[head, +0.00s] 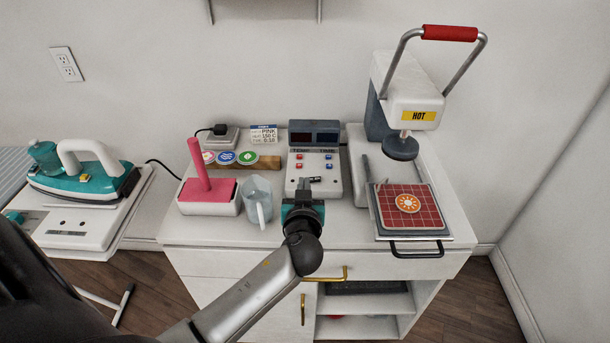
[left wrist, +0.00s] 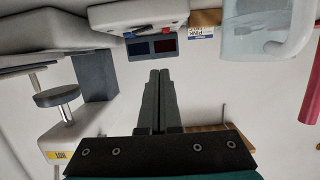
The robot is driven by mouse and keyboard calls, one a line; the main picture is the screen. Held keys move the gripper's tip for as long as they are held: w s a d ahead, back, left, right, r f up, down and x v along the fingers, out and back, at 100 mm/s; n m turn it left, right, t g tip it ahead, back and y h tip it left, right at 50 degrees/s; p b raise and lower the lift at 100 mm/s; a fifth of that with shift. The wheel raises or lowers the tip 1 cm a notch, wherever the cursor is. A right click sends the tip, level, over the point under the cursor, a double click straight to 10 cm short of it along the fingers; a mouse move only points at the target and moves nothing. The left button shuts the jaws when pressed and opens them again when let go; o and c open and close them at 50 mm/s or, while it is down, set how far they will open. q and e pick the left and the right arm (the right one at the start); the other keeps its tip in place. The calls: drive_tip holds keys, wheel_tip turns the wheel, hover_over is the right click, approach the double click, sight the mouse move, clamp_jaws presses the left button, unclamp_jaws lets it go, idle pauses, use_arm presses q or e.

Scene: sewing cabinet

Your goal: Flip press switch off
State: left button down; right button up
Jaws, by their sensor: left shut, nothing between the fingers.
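The press control box (head: 329,160) is a white unit with red and blue buttons on its face and a dark twin display (head: 315,133) on top. The display also shows in the left wrist view (left wrist: 152,47), which is upside down. A small dark piece at the lower front of the box may be the switch or my fingertips; I cannot tell. My left gripper (head: 305,188) is at the front of the box; its two fingers lie together, empty, in the left wrist view (left wrist: 160,74). The switch position is unclear. My right gripper is not in view.
The heat press (head: 411,95) with a red handle stands right of the box, its red gridded pad (head: 423,194) in front. A clear jug (head: 257,195) and a white tray (head: 190,208) with a pink post stand left. An iron (head: 85,180) is far left.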

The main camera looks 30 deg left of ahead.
use_arm(q)
drive_tip(key=v, duration=0.3)
drive_tip(key=shift+s, duration=0.15)
idle(0.5)
